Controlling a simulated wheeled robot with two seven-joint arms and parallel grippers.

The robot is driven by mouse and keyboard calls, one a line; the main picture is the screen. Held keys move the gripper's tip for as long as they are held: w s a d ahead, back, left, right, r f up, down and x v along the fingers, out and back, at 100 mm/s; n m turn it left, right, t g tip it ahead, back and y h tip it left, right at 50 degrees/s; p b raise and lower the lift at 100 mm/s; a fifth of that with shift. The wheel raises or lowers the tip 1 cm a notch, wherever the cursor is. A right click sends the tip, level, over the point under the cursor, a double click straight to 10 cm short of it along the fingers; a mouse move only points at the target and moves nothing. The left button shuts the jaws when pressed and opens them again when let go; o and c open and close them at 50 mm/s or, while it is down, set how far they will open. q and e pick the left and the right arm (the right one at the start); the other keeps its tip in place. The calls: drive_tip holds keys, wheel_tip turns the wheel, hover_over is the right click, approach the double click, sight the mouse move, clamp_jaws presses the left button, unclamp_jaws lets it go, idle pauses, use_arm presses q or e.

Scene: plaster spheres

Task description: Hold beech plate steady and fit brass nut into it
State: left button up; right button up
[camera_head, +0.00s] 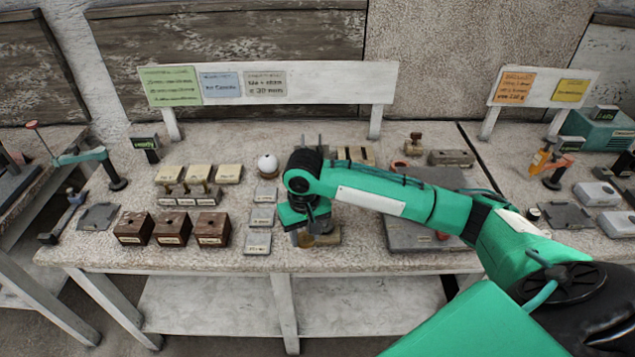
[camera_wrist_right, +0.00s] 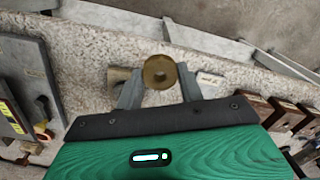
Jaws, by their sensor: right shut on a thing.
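My right gripper (camera_head: 308,234) is over the front middle of the bench in the head view, pointing down. In the right wrist view, its two fingers (camera_wrist_right: 160,90) are shut on a round brass nut (camera_wrist_right: 160,71) with a dark central hole. The nut also shows as a small brass patch in the head view (camera_head: 305,239). A pale tan block (camera_head: 328,238), which looks like the beech plate, lies beside and partly behind the gripper. Part of it shows behind a finger in the right wrist view (camera_wrist_right: 117,77). Whether nut and plate touch is unclear. My left gripper is out of view.
Several dark wooden blocks (camera_head: 173,229) stand at the left, with grey plates (camera_head: 257,241) between them and the gripper. A white ball (camera_head: 267,165) sits behind. A large grey plate (camera_head: 425,232) lies right, under my arm. The bench's front edge is close.

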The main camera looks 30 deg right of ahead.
drive_tip(key=w+d+r+p, duration=0.2)
drive_tip(key=w+d+p, duration=0.1)
drive_tip(key=w+p, duration=0.1)
drive_tip(key=m+p, duration=0.2)
drive_tip(key=p, duration=0.3)
hover_over(325, 226)
drive_tip(key=shift+w+f, duration=0.2)
drive_tip(key=shift+d+f, duration=0.1)
drive_tip(key=shift+f, duration=0.05)
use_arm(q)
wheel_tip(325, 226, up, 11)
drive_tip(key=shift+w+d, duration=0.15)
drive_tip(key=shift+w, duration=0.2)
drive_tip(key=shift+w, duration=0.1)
use_arm(e)
drive_tip(key=shift+p, duration=0.45)
use_arm(q)
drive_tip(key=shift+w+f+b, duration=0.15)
drive_tip(key=shift+b, duration=0.45)
use_arm(e)
drive_tip(key=shift+f, duration=2.4)
